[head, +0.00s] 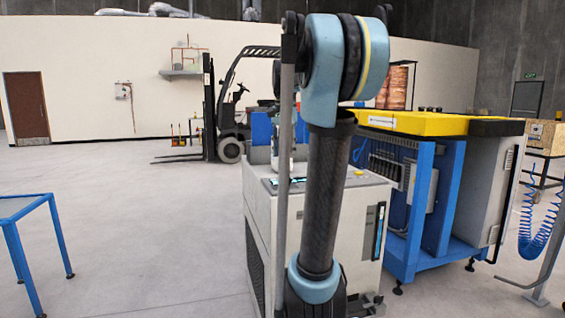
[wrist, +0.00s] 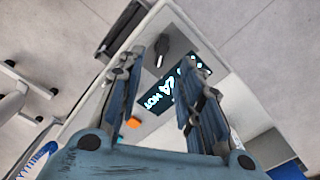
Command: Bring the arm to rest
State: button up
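My arm (head: 325,190) stands upright in the middle of the head view, with its large light-blue joint at the top. My gripper (wrist: 168,72) shows in the wrist view with its two fingers apart and nothing between them. It is above the top of a white machine cabinet (head: 258,215), which carries a lit display panel (wrist: 165,95). In the head view I cannot make out the fingers clearly behind the arm.
A blue-framed bench with a yellow top (head: 430,123) stands right of the cabinet. A blue table (head: 25,206) is at the left edge. A forklift (head: 228,125) stands further back. A coiled blue hose (head: 533,240) hangs at right. The floor at left centre is clear.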

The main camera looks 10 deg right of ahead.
jog(key=shift+r, duration=0.4)
jog(key=s+a+f+n+t, duration=0.1)
jog(key=s+f+n, duration=0.4)
jog(key=s+f, duration=0.7)
jog(key=s+a+f+n+t, duration=0.1)
jog(key=s+f+n, duration=0.5)
jog(key=s+f, duration=0.7)
notch_tip(320, 180, down, 7)
jog(key=shift+s+a+r+n, duration=0.15)
jog(key=shift+s+a+n, duration=0.15)
jog(key=shift+a, duration=0.5)
